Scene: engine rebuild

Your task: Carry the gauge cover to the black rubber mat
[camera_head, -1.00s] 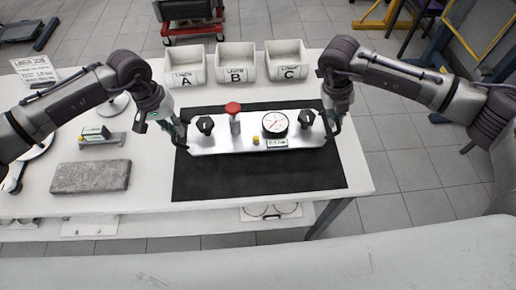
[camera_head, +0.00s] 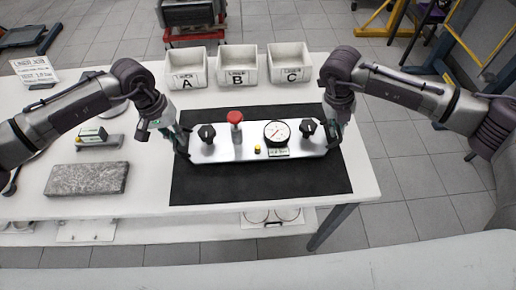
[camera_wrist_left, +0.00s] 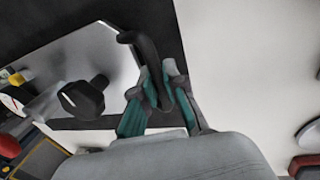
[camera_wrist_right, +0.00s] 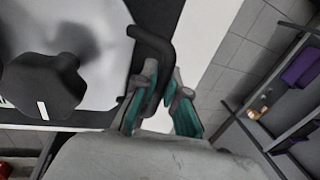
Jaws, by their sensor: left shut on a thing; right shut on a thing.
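The gauge cover (camera_head: 222,152) is a silver plate with a round dial, a red knob, two black knobs and a black handle at each end. In the head view it is over the black rubber mat (camera_head: 260,188); whether it touches the mat I cannot tell. My left gripper (camera_head: 183,145) is shut on the left handle, which also shows in the left wrist view (camera_wrist_left: 148,50). My right gripper (camera_head: 335,135) is shut on the right handle, seen in the right wrist view (camera_wrist_right: 152,42).
White bins A (camera_head: 187,80), B (camera_head: 237,78) and C (camera_head: 290,75) stand behind the mat. A grey stone block (camera_head: 87,179) and a small boxed item on a stand (camera_head: 98,140) are at the left of the white table (camera_head: 150,197). The mat's front strip is clear.

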